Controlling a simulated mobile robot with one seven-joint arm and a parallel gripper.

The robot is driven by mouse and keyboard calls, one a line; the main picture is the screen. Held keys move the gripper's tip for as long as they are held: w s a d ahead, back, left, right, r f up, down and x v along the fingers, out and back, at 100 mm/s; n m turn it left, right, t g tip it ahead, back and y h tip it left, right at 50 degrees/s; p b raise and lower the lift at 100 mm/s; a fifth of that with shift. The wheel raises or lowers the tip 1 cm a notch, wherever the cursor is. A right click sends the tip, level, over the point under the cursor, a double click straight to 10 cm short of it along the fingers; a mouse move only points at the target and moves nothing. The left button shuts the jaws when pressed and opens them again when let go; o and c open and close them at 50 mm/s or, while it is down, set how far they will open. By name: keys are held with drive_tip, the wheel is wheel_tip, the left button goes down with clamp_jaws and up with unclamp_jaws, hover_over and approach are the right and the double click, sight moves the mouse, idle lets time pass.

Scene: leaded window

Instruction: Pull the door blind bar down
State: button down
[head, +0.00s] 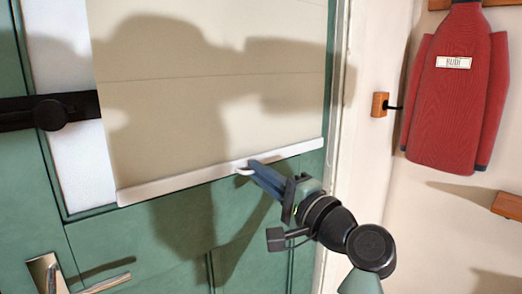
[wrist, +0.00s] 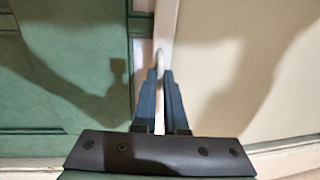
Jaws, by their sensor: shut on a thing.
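The door blind bar (head: 185,180) is a long white strip along the bottom edge of the cream blind (head: 200,95) on the green door. It slants slightly up to the right in the head view. My gripper (head: 254,167) reaches it from below right, with its blue fingers shut on the bar right of its middle. In the wrist view the white bar (wrist: 166,35) runs upward from between the fingers of my gripper (wrist: 160,78).
A metal door handle (head: 50,272) is at the lower left, and a black latch (head: 50,113) is on the left. A red garment (head: 458,90) hangs on the right wall near a wooden peg (head: 380,105). Bare green door lies below the bar.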

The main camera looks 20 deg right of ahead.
wheel_tip(320, 180, down, 7)
drive_tip(key=b, duration=0.2)
drive_tip(key=shift+b, duration=0.4)
drive_tip(key=shift+f, duration=0.15)
drive_tip(key=c, duration=1)
unclamp_jaws()
drive_tip(key=shift+w, duration=0.1)
drive_tip(key=v, duration=1.3)
